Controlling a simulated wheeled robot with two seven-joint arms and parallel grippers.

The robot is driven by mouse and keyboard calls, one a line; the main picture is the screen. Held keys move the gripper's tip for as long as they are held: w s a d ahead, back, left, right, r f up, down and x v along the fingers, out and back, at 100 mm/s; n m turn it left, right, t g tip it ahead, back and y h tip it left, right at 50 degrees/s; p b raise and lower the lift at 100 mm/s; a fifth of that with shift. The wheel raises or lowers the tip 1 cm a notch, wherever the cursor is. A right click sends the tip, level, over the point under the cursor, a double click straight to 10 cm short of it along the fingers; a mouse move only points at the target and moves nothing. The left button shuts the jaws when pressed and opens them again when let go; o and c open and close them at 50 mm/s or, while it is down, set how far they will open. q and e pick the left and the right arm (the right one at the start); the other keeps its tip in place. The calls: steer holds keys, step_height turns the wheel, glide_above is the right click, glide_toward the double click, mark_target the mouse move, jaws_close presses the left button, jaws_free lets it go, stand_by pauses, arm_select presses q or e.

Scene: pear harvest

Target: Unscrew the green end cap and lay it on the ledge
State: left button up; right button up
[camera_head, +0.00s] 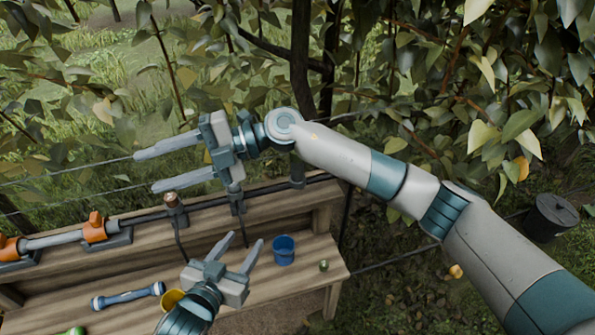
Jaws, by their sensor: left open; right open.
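A small round green object (324,265) lies near the right end of the wooden ledge (310,248). Another bright green piece (74,331) is cut off at the bottom left edge. I cannot tell which, if either, is the green end cap. A dark pipe (265,189) runs along the upper board, with a grey section (55,240) between orange fittings (95,228). My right gripper (158,168) is open and empty, above and behind the pipe, its fingers pointing left. My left gripper (243,243) is open and empty above the ledge, its fingers pointing up in the picture.
A blue cup (284,250) stands right of my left gripper. A yellow cup (172,299) is partly hidden beside my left wrist. A blue-ended grey cylinder (128,296) lies on the ledge. Leafy branches (440,80) hang around my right arm. A dark bucket (552,217) stands far right.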

mark_target(295, 173)
steer(key=w+d+f+t+h, duration=0.2)
steer(key=w+d+f+h, duration=0.4)
steer(key=w+d+h, duration=0.3)
steer(key=w+d+r+t+h, duration=0.1)
steer(key=w+d+h, duration=0.1)
steer(key=d, duration=0.3)
steer(key=w+d+r+m+t+h, duration=0.1)
steer(key=w+d+r+h, duration=0.1)
steer(key=d, duration=0.3)
steer(key=w+d+r+h, duration=0.2)
steer(key=w+d, duration=0.1)
steer(key=d, duration=0.3)
steer(key=shift+w+r+m+t, duration=0.15)
steer(key=shift+w+m+t, duration=0.25)
arm_select(q)
steer(key=w+d+r+m+t+h, duration=0.2)
steer(key=w+d+r+h, duration=0.1)
steer(key=r, duration=0.4)
steer(key=shift+d+h, duration=0.5)
steer(key=shift+d, duration=0.45)
steer(key=x, duration=1.7)
steer(key=shift+w+r, duration=0.1)
steer(key=shift+w, duration=0.1)
arm_select(e)
steer(key=shift+a, duration=0.1)
arm_select(q)
steer(key=shift+c, duration=0.2)
jaws_close()
